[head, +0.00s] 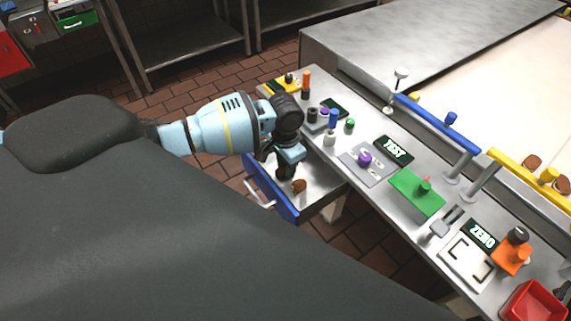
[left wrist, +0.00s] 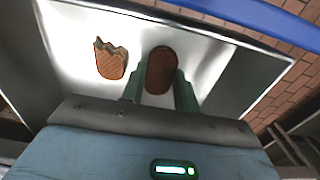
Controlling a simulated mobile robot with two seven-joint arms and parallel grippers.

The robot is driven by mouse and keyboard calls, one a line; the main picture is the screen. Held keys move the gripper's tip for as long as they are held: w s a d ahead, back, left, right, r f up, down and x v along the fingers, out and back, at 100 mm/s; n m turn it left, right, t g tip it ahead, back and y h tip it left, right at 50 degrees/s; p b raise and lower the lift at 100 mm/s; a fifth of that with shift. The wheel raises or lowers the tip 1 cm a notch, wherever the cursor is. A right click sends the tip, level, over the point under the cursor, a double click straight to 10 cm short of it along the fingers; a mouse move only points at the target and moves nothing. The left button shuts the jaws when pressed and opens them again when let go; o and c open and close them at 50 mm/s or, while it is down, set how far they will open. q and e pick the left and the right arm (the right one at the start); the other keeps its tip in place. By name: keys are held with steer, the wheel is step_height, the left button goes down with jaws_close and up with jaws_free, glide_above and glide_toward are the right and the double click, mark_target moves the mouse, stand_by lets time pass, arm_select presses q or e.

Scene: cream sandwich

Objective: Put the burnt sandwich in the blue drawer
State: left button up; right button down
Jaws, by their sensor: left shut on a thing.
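The blue drawer (head: 266,183) stands pulled open below the counter, its blue front toward my left arm. My left gripper (head: 285,178) points down into it. In the left wrist view my left gripper (left wrist: 158,92) is shut on a dark brown, rounded sandwich (left wrist: 161,68), which looks like the burnt one, over the drawer's pale floor (left wrist: 75,40). I cannot tell whether it touches the floor. A lighter brown piece with a jagged edge (left wrist: 111,62) lies in the drawer beside it. A brown piece (head: 299,186) also shows in the head view. My right gripper is out of view.
The counter (head: 345,135) carries several coloured knobs, a green block (head: 417,192) and a red bin (head: 533,303). A blue rail (head: 437,122) and a yellow rail (head: 530,182) edge a pale surface with brown pieces (head: 532,161). The drawer's white handle (head: 258,192) sticks out.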

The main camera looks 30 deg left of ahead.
arm_select(q)
steer(key=shift+f, duration=0.15)
steer(key=o, duration=0.9)
steer(key=shift+r+p, duration=0.6)
steer(key=shift+r, duration=5.6)
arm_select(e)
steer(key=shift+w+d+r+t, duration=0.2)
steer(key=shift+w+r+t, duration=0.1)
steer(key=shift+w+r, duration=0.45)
